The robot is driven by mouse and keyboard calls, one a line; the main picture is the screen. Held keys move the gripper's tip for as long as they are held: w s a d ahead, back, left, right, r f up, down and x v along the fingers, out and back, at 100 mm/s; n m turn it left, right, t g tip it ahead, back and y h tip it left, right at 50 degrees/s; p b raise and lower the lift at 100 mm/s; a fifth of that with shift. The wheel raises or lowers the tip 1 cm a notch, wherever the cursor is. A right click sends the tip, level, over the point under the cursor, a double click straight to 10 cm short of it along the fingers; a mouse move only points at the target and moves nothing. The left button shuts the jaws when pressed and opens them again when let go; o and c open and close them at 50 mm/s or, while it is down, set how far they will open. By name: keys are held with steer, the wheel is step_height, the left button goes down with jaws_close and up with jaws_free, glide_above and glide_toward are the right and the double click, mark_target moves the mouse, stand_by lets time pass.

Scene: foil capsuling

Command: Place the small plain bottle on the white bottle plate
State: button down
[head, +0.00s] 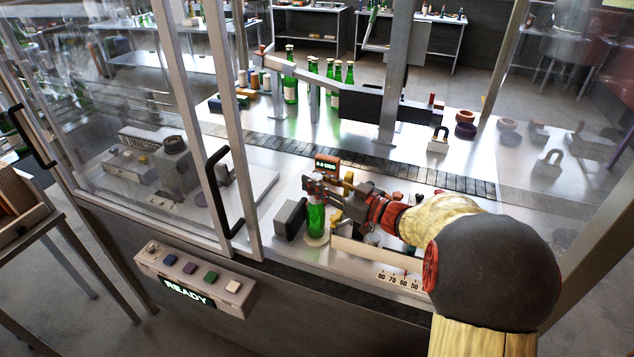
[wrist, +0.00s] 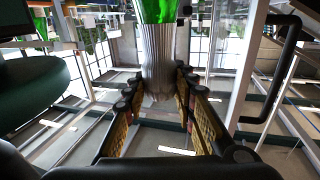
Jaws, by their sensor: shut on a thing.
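The small green bottle (head: 316,222) is upright at the middle of the workbench in the head view. My gripper (head: 318,188) is shut on its top end, coming from the right. In the wrist view the two fingers of my gripper (wrist: 157,84) close on a silver ribbed neck section, with green glass (wrist: 157,9) at the top of the picture. The pale round bottle plate (head: 317,242) shows beneath the bottle's base. The bottle is over the plate; I cannot tell whether it touches. My fingers hide the bottle's top in the head view.
A pale scaled rail (head: 385,262) lies to the right. A glazed frame with a black handle (head: 218,190) stands left.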

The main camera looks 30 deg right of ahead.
steer(key=c, duration=1.7)
jaws_free()
steer(key=shift+f, duration=0.15)
steer(key=shift+c, duration=0.2)
steer(key=shift+r, duration=0.2)
steer(key=p+v, duration=0.1)
steer(key=v, duration=1.1)
steer(key=shift+p, duration=0.35)
